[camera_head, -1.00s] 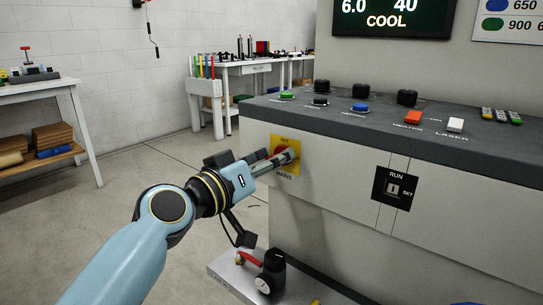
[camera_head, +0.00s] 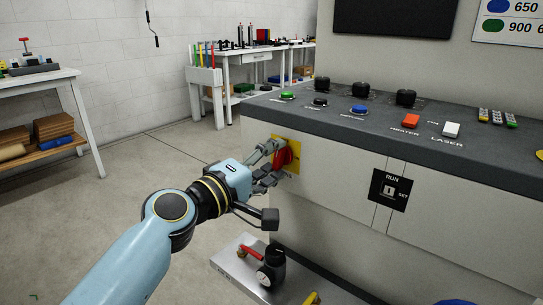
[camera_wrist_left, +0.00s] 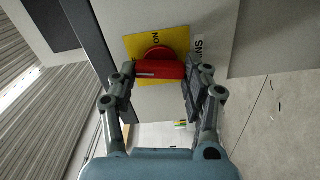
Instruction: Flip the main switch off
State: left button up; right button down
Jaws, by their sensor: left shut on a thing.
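The main switch is a red rotary handle (camera_head: 286,157) on a yellow plate (camera_head: 292,146) on the front panel of the grey console. My left gripper (camera_head: 276,164) is at the plate, shut on the red handle, with one finger above and one below. In the left wrist view the red handle (camera_wrist_left: 158,69) lies between the two fingertips (camera_wrist_left: 162,73). The yellow plate (camera_wrist_left: 181,38) and part of its lettering show behind it. The display (camera_head: 395,18) above the console is dark. My right gripper is not in view.
The console top (camera_head: 455,160) carries buttons and black knobs. A RUN/SET key switch (camera_head: 389,190) is right of the main switch. Below my gripper, a low plate (camera_head: 240,268) holds a gauge unit (camera_head: 271,270) with a red lever. Floor on the left is clear.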

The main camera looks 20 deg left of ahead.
pick_arm(q)
jog(key=shift+n+p, duration=0.3)
jog(key=shift+n, duration=0.8)
jog(key=o, duration=1.2)
jog(key=shift+f, duration=0.1)
jog(key=shift+c, duration=0.2)
jog(key=v, duration=1.2)
jog(key=shift+w, duration=0.1)
